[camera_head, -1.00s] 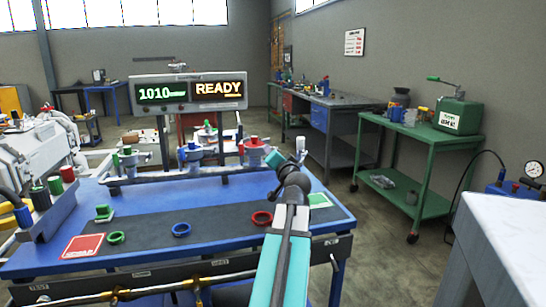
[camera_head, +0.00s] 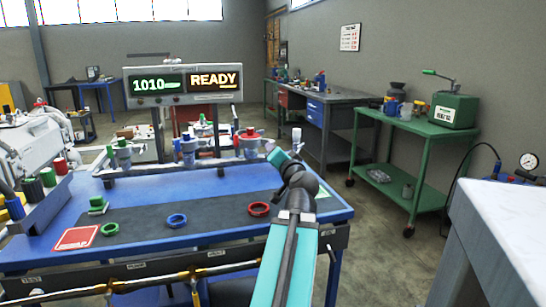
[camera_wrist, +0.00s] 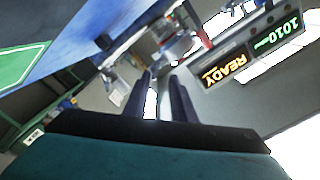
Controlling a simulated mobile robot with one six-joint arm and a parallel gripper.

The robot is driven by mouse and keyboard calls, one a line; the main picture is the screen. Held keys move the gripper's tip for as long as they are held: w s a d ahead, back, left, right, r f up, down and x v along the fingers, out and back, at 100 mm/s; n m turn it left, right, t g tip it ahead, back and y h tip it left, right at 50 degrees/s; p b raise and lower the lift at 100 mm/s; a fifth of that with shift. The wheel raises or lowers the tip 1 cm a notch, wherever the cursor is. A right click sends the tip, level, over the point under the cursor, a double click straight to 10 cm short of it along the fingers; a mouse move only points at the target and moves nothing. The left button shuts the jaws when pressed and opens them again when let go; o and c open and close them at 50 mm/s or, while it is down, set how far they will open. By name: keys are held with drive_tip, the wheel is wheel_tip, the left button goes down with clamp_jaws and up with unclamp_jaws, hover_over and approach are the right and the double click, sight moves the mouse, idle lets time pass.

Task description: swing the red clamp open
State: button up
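A red ring-shaped clamp (camera_head: 258,209) lies on the dark mat of the blue table, to the right of a blue ring (camera_head: 177,221) and a green ring (camera_head: 110,229). A fitting with a red top (camera_head: 250,133) stands at the right of the rack behind; whether it carries a clamp is too small to tell. A red part (camera_wrist: 203,38) shows beyond my fingers in the wrist view. My gripper (camera_wrist: 160,78) is open, with a bright empty gap between its fingers. In the head view, my arm reaches over the right of the table and the fingertips are not clear.
The rack (camera_head: 200,164) also bears a blue and a green fitting, below a display (camera_head: 186,81) reading 1010 and READY. A green cart (camera_head: 407,134) and white worktop (camera_head: 510,225) stand right.

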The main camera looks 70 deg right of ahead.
drive_tip(key=b+v, duration=0.6)
drive_tip(key=b, duration=0.3)
drive_tip(key=shift+s+a, duration=0.25)
drive_tip(key=shift+a, duration=0.05)
idle(0.4)
